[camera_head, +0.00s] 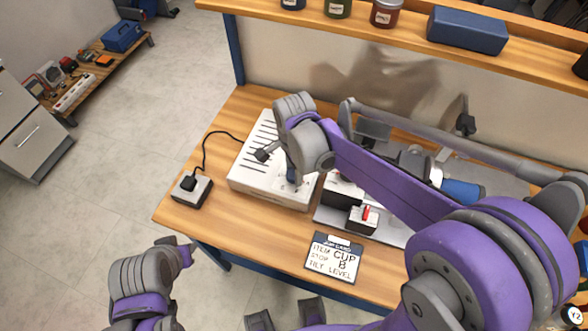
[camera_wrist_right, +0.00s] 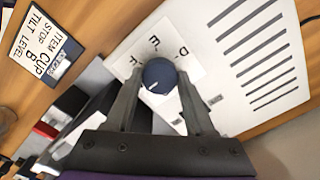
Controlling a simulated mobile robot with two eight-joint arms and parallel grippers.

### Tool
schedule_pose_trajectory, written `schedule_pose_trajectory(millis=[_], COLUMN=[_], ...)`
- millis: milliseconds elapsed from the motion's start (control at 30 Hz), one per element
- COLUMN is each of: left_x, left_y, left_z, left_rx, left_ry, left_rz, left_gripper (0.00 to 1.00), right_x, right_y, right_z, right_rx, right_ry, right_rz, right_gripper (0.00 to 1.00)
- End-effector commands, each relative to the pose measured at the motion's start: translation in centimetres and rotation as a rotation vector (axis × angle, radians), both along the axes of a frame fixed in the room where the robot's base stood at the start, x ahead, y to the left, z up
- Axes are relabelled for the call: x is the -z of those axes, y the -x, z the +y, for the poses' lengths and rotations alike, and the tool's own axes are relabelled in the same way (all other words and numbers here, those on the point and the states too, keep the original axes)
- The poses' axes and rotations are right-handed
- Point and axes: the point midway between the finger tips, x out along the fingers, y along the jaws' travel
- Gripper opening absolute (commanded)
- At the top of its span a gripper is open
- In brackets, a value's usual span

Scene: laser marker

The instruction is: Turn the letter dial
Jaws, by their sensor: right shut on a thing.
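The letter dial (camera_wrist_right: 159,76) is a dark blue round knob with a white mark at its lower left in the right wrist view. It sits on a white plate (camera_wrist_right: 187,68) with the letters D, E and F around its far side. My right gripper (camera_wrist_right: 160,88) is shut on the dial, one finger on each side. In the head view my right gripper (camera_head: 290,180) reaches down onto the front of the white machine box (camera_head: 262,160), and the dial is mostly hidden there. My left arm is at the lower left, off the table; its fingers cannot be made out clearly.
A card (camera_head: 333,255) reading "ITEM CUP B, STOP TILT LEVEL" lies at the table's front. A small unit with a red switch (camera_head: 366,213) stands right of the box. A cabled grey block (camera_head: 192,190) is at left. A shelf with jars (camera_head: 387,12) runs behind.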

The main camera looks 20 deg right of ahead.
Motion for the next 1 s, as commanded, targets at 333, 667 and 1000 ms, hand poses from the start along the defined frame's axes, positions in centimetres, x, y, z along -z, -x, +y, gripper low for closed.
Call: schedule_pose_trajectory(millis=[333, 667, 1000], left_x=[0.3, 0.9, 1.5], left_y=[0.1, 0.3, 0.4], left_z=[0.0, 0.0, 0.0], left_rx=[0.000, 0.000, 0.000], left_ry=[0.000, 0.000, 0.000], left_rz=[0.001, 0.005, 0.008], left_gripper=[0.28, 0.28, 0.28], right_x=[0.0, 0.0, 0.0], right_y=[0.0, 0.0, 0.0], right_z=[0.0, 0.0, 0.0], right_rx=[-0.083, -0.345, -0.664], right_ry=[0.000, 0.000, 0.000], right_rz=[0.000, 0.000, -0.001], right_gripper=[0.00, 0.00, 0.00])
